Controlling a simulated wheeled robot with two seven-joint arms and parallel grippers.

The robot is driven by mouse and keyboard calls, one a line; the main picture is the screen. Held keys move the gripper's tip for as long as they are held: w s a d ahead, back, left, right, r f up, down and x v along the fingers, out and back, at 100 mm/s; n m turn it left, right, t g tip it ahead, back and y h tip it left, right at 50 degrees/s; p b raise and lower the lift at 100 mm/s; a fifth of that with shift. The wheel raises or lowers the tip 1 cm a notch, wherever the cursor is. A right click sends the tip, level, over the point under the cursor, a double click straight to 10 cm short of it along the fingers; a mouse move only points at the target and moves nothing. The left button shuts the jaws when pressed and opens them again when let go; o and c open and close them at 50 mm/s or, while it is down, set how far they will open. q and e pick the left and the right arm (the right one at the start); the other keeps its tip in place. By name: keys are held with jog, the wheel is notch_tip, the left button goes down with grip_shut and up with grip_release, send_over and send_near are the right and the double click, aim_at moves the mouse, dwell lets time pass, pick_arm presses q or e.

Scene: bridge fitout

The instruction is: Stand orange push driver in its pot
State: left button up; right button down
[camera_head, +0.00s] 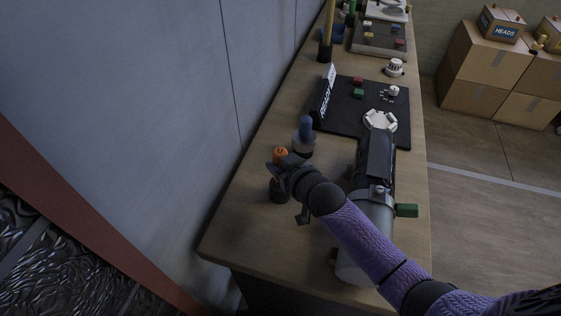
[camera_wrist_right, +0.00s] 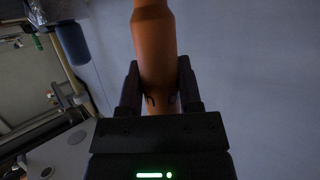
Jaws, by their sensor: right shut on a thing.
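The orange push driver (camera_head: 281,154) is upright near the wall-side edge of the bench. In the right wrist view its orange handle (camera_wrist_right: 155,45) stands between the two dark fingers. My right gripper (camera_head: 286,166) is shut on it. A dark round pot (camera_head: 279,191) is directly below the gripper in the head view. The gripper hides the driver's lower part, so I cannot tell whether its tip is inside the pot. My left gripper is not in view.
A blue-handled tool (camera_head: 305,126) stands in a pot just beyond; it also shows in the wrist view (camera_wrist_right: 72,42). A black board (camera_head: 345,112) with a white round part lies farther along the bench (camera_head: 240,240). A dark-and-grey cylinder with a green block (camera_head: 406,210) lies under my right arm.

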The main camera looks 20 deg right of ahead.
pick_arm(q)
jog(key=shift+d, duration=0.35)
pick_arm(e)
jog(key=shift+c, duration=1)
grip_release()
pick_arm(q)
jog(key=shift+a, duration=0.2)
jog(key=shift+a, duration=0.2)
